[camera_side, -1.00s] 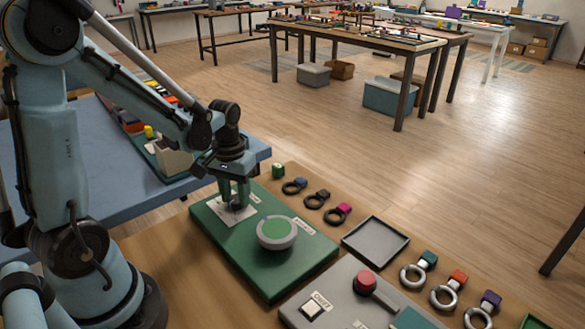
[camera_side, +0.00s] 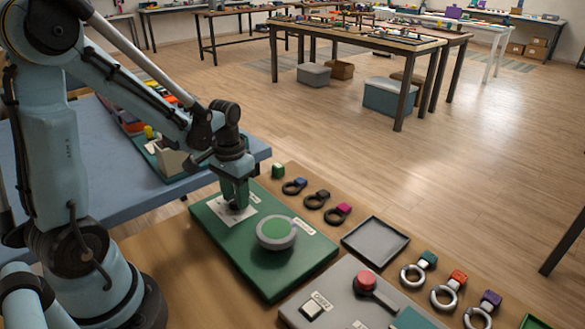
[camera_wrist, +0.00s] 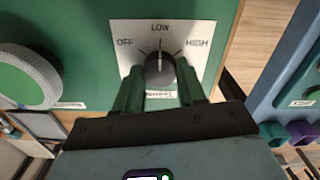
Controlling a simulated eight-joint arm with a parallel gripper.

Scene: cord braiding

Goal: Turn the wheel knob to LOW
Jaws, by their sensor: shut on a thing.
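The wheel knob (camera_wrist: 160,69) is a small dark round knob on a white plate (camera_wrist: 125,33) marked OFF, LOW and HIGH. Its pale pointer line points straight up in the wrist view, in line with the LOW mark. My gripper (camera_wrist: 160,88) is shut on the knob, with one green finger on each side of it. In the side view my gripper (camera_side: 236,206) stands over the white plate at the far left end of the green panel (camera_side: 285,279). The fingers hide the knob there, and the small label below it is hard to read.
A larger grey dial with a green top (camera_side: 276,233) sits nearby on the same panel. Several rings with coloured blocks lie beyond it. An empty dark tray (camera_side: 376,221) and a grey panel with a red-topped lever (camera_side: 366,281) are to the right.

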